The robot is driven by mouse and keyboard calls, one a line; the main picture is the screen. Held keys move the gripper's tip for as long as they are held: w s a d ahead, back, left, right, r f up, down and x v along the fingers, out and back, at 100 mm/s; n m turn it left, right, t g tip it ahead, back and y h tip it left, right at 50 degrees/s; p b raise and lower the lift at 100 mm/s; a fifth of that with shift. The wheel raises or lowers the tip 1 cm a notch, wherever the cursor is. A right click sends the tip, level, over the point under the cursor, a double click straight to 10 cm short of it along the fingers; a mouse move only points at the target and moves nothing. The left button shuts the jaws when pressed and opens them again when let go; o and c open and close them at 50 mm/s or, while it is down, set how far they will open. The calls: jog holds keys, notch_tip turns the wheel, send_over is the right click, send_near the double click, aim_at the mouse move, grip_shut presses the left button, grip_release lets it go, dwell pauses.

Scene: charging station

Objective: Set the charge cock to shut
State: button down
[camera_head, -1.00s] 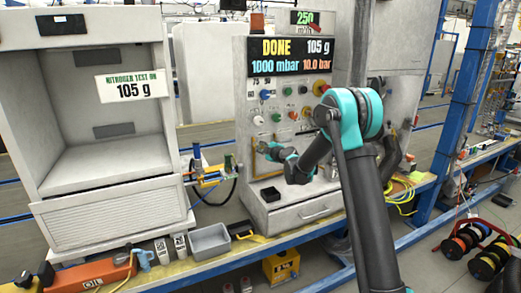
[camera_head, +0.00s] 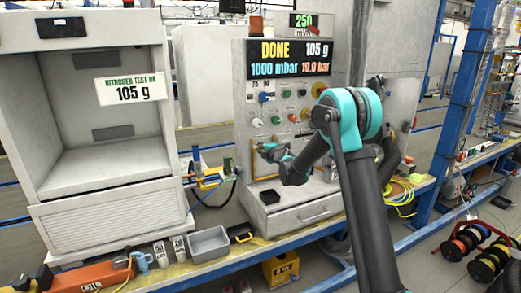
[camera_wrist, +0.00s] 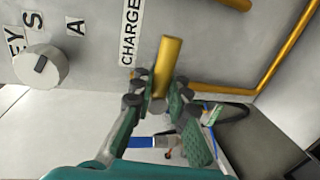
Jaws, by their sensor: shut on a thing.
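The charge cock shows as a yellow bar handle (camera_wrist: 167,62) in the wrist view, beside the CHARGE label (camera_wrist: 131,30). My gripper (camera_wrist: 160,98) is shut on this handle, with one finger on each side. The handle's free end sticks out past the fingertips, nearly upright in the picture and leaning slightly right. The fingers hide its other end and the valve body. In the head view my gripper (camera_head: 262,151) is at the lower left of the charging panel, and the cock is too small and covered to make out.
A yellow pipe (camera_wrist: 285,62) runs right of the handle. A white knob (camera_wrist: 40,66) is at left. The panel display (camera_head: 290,57) reads DONE, 105 g, 1000 mbar, 10.0 bar. A hose fitting (camera_head: 209,180) hangs left of the panel; a small black tray (camera_head: 269,196) sits below.

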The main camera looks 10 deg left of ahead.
jog(key=shift+s+a+f, duration=0.1)
jog(key=shift+s+a, duration=0.25)
jog(key=shift+a, duration=0.1)
jog(key=c, duration=1.6)
grip_release()
jog(key=shift+o, duration=0.7)
jog(key=shift+a, duration=0.1)
jog(key=shift+s+d, duration=0.1)
jog(key=shift+d, duration=0.2)
jog(key=v, duration=1.1)
jog(key=shift+s+d, duration=0.2)
jog(key=shift+s, duration=0.05)
